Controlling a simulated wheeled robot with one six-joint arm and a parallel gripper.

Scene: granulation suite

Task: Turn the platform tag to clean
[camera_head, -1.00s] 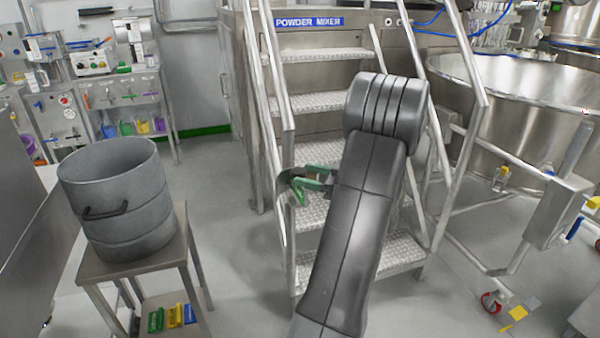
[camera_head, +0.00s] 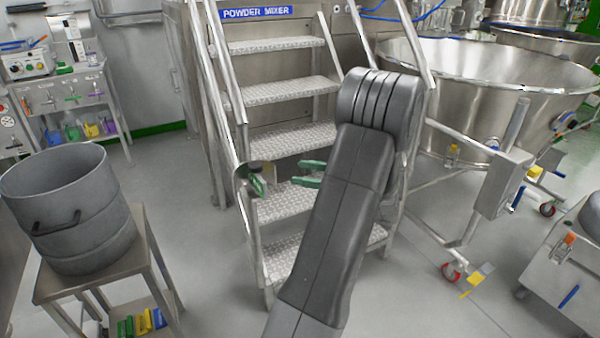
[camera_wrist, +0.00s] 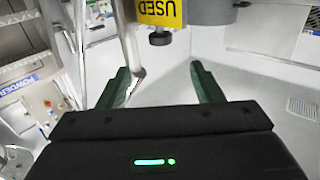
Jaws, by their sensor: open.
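A yellow tag reading USED (camera_wrist: 161,12) shows at the top edge of the wrist view, its upper part cut off, with a dark round knob just below it. In the head view, a dark and green fitting (camera_head: 256,183) at the stair's left rail looks like the same tag holder, seen edge-on; its lettering cannot be read there. My gripper (camera_head: 297,172) is open, with green fingers pointing left toward the fitting and a small gap between them. In the wrist view, the space between my spread fingers (camera_wrist: 162,84) holds no tag.
The metal stair (camera_head: 295,140) of the powder mixer stands behind my arm, its rail (camera_wrist: 131,50) close to the left finger. A grey drum (camera_head: 75,215) on a small table (camera_head: 150,235) is at left. A large steel bowl (camera_head: 480,80) is at right. Floor between table and stair is clear.

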